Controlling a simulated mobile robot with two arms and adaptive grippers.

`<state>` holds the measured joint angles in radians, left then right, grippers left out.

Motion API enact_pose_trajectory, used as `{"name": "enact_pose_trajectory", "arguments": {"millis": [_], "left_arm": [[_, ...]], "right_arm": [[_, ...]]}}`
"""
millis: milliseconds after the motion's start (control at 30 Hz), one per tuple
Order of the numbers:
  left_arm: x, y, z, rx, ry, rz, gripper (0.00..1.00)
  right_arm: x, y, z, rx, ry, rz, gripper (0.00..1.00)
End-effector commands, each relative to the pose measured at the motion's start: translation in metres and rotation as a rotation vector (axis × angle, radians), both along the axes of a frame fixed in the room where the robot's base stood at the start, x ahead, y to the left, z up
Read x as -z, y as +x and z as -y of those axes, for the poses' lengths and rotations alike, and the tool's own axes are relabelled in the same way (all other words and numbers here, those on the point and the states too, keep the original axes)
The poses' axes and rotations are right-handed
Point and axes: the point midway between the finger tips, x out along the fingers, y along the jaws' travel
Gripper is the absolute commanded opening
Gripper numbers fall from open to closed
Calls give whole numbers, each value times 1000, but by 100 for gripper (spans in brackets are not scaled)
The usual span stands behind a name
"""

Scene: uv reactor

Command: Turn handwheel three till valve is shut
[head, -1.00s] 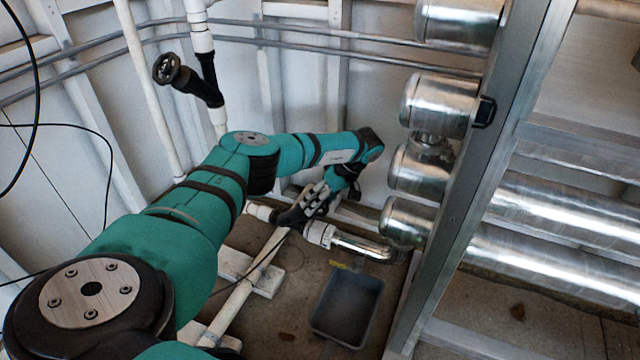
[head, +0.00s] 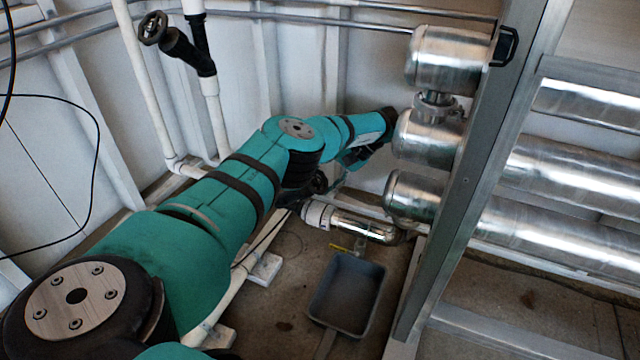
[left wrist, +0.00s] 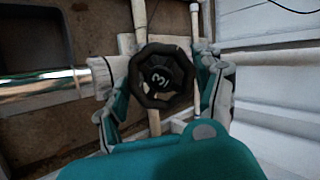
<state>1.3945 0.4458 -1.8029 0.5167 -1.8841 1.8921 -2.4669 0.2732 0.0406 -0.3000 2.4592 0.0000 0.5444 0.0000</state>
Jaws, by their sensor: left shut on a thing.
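Handwheel three (left wrist: 161,77) is a dark, lobed wheel marked with a 3, near the middle of the left wrist view. In the head view it is a small dark wheel (head: 318,182) just below my forearm, on the low pipework. My left gripper (left wrist: 165,88) is shut on it, with one grey finger on each side of the rim. In the head view its fingers are mostly hidden behind the arm. The valve body is largely hidden behind the wheel and arm. My right gripper is not in view.
A white fitting and shiny metal pipe (head: 365,227) run beside the wheel. A grey tray (head: 347,292) lies on the floor below. Metal cylinders (head: 455,58) and a steel post (head: 478,165) stand at right. Another dark handwheel (head: 153,27) is at upper left.

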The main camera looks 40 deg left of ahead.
Motion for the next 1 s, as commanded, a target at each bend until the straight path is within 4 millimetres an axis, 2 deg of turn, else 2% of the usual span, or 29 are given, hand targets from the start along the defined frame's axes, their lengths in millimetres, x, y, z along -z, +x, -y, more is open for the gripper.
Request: {"name": "enact_pose_trajectory", "arguments": {"millis": [300,800,833,900,1000], "left_arm": [[1,0,0,75,-24,-71,36],[0,0,0,86,-27,-80,36],[0,0,0,86,-26,-80,71],[0,0,0,86,-26,-80,76],[0,0,0,86,-26,-80,76]], "right_arm": [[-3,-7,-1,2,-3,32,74],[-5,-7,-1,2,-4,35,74],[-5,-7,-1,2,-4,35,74],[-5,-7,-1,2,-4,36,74],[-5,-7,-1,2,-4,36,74]]}}
